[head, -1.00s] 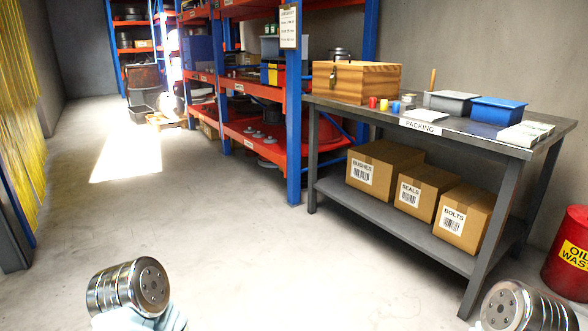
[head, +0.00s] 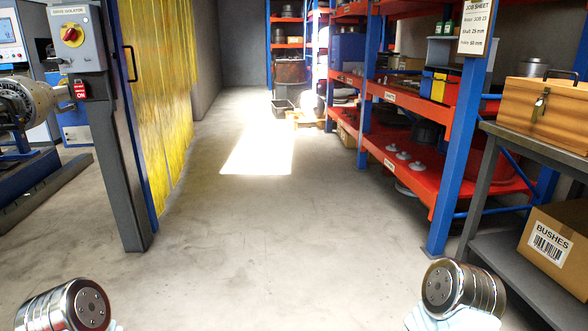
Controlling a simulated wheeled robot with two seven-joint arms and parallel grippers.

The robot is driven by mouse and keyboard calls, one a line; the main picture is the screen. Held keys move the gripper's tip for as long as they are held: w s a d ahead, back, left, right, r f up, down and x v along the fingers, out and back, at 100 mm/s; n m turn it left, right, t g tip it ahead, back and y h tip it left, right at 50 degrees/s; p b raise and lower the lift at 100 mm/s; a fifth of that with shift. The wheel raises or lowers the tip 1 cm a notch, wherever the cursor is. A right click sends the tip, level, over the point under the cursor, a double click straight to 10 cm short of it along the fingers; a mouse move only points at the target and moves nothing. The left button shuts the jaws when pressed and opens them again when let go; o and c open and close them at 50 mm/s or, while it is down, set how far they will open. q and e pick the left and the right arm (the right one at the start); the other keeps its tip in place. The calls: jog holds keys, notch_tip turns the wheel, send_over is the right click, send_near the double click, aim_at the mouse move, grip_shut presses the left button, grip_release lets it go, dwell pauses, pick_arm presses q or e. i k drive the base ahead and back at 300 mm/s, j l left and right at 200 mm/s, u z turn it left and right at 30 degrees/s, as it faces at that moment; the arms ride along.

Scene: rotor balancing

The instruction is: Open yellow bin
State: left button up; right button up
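On the shelf at the right in the head view, a small bin (head: 438,87) shows yellow on its front with dark parts. It stands beside a red item, partly hidden by the blue upright. It is too small to tell whether its lid is open or shut. Only metallic arm parts of mine show at the lower left and lower right corners. Neither gripper's fingers are in view, and both arms are far from the shelf.
Red and blue shelving (head: 405,165) runs along the right. A grey bench (head: 500,245) with a wooden chest (head: 545,115) stands at the right edge. A grey post (head: 120,150) and yellow strip curtain (head: 160,110) are at the left. The middle floor (head: 270,220) is clear.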

aim_at(439, 86)
jog(key=i+j, duration=0.1)
jog(key=i, duration=1)
jog(key=i+j, duration=0.1)
jog(key=i, duration=1.05)
jog(key=i+l+z, duration=0.1)
jog(key=i+z, duration=0.25)
jog(key=i, duration=0.2)
jog(key=i+z, duration=0.3)
jog(key=i, duration=0.2)
jog(key=i+j+z, duration=0.2)
jog(key=i+z, duration=0.15)
jog(key=i, duration=0.2)
jog(key=i+j+z, duration=0.3)
jog(key=i, duration=0.2)
